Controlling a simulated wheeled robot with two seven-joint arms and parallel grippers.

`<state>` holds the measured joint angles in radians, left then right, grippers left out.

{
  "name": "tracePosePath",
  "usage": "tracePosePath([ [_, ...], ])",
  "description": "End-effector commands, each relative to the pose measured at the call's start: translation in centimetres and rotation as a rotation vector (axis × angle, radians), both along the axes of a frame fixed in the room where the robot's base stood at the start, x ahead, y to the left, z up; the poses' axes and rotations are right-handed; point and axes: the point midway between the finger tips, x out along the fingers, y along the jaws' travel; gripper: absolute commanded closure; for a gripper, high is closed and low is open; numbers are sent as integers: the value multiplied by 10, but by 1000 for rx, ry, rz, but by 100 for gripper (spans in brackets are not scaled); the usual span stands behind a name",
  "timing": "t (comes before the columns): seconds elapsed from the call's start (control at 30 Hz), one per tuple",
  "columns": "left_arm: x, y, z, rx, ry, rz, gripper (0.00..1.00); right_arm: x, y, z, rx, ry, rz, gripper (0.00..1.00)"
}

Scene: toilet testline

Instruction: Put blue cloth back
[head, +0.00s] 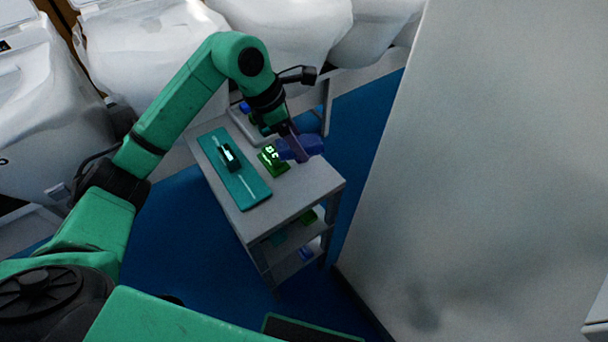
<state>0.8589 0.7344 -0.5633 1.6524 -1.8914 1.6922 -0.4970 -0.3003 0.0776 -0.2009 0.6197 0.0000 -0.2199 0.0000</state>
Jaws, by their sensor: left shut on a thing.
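My left gripper (292,140) is over the right part of the small grey table's top. It is shut on a blue cloth (305,146), which bunches out to the right of the fingers near the table's right edge. I cannot tell whether the cloth touches the tabletop. The grey table (308,186) also bears a green item with pale markings (270,159), just left of the cloth, and a teal tray or mat (250,188) with a small dark device (230,157) on it. My right gripper is not in view.
Lower shelves under the tabletop hold green and blue items (306,252). Large white wrapped shapes (280,30) line the back. A tall grey panel (480,170) stands close on the right. Blue floor (195,235) is open left of the table.

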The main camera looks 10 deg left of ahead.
Motion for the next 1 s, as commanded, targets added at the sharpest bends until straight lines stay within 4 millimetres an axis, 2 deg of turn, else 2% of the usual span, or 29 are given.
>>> tracePosePath([
  [0.1, -2, -1, -39, -1, 7, -2, 78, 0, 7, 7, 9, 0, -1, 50],
  [0.2, -2, -1, -67, -1, 5, -1, 78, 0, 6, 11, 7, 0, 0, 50],
  [0.5, -1, -1, -117, -2, 4, -1, 78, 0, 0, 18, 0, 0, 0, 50],
  [0.87, 0, -1, -127, 0, -2, -2, 78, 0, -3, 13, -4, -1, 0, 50],
  [0.9, 0, -1, -126, 0, -2, -2, 15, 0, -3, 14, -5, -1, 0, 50],
  [0.93, 0, -1, -125, 0, -2, -2, 4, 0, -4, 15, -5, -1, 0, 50],
  [1.0, 0, -1, -125, 0, -2, -1, 0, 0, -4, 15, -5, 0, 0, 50],
])
